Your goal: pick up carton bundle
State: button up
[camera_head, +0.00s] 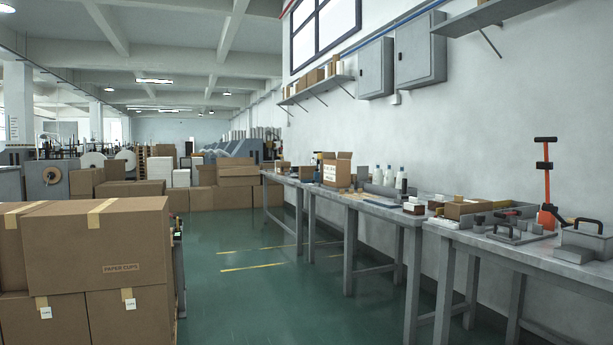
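A stack of brown taped cartons (100,245) stands at the near left. The large upper carton is printed "PAPER CUPS", and the lower ones carry small white labels. More brown cartons (228,197) stand in a low row on the floor at the far end of the aisle. An open-topped carton (336,170) stands on the workbench at the middle right. I cannot tell which of these is the carton bundle. My gripper and arm are not in this view.
Long grey workbenches (388,214) run along the right wall, holding bottles, boxes and tools. A red-orange upright tool (547,185) stands on the nearest bench. The green floor (270,300) between cartons and benches is clear, with yellow lines. Machines stand at the back.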

aim_at(305, 171)
jog(key=i+u, duration=0.35)
jog(key=i, duration=6.8)
jog(key=i+l+u, duration=0.15)
jog(key=i, duration=0.45)
jog(key=i+l, duration=0.1)
jog(key=i, duration=0.55)
jog(key=u, duration=0.05)
